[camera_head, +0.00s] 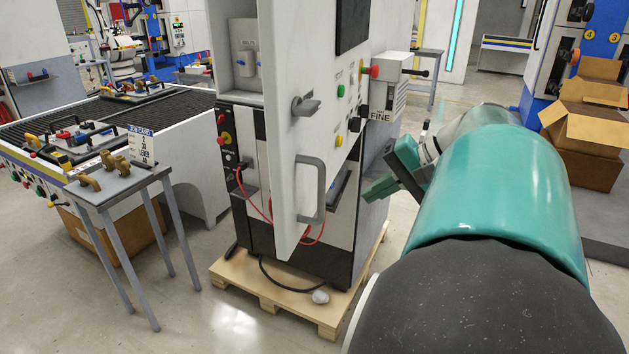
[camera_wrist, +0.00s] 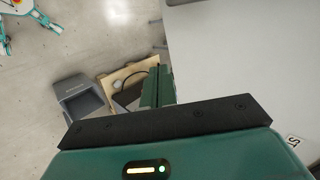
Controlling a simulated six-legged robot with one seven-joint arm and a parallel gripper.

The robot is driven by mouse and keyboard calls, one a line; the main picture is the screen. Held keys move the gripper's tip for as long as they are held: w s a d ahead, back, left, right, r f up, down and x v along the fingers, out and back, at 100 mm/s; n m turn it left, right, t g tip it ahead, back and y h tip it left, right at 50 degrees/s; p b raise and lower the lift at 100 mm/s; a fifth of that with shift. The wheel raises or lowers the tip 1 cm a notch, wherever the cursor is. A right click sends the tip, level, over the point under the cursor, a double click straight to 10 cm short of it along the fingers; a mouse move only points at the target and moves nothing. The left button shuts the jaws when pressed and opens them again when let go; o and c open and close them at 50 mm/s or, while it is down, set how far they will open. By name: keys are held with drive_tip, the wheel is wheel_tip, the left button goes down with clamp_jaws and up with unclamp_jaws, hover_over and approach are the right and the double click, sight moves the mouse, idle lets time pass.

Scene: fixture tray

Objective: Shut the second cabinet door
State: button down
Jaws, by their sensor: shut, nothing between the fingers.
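A white cabinet door (camera_head: 287,150) stands open, swung out towards me from the tall cabinet (camera_head: 232,130). Its right-hand face carries a grey handle (camera_head: 311,190) and a dark grey knob (camera_head: 305,105). Open cabinet space with a grey unit shows left of the door. My gripper (camera_head: 382,188) is to the right of the door, apart from its handle, and shut with nothing held. In the wrist view my green fingers (camera_wrist: 158,88) are together beside a large pale panel (camera_wrist: 245,65); I cannot tell which part of the cabinet this panel is.
The cabinet stands on a wooden pallet (camera_head: 262,292), with red and black cables hanging near it. A small grey table (camera_head: 115,188) with brass fittings stands at left, before a long workbench. Cardboard boxes (camera_head: 585,125) are at right. Floor between table and pallet is clear.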

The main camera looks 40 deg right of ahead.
sight(311, 212)
drive_tip(key=shift+w+a+f, duration=0.75)
drive_tip(key=shift+w+f, duration=0.1)
drive_tip(key=shift+w, duration=0.55)
drive_tip(key=shift+w+a+f, duration=0.7)
drive_tip(key=shift+w+f, duration=0.2)
drive_tip(key=shift+w, duration=0.55)
drive_tip(key=shift+w+a+f, duration=0.75)
drive_tip(key=shift+w+f, duration=0.1)
drive_tip(key=shift+w, duration=0.55)
drive_tip(key=shift+w, duration=0.1)
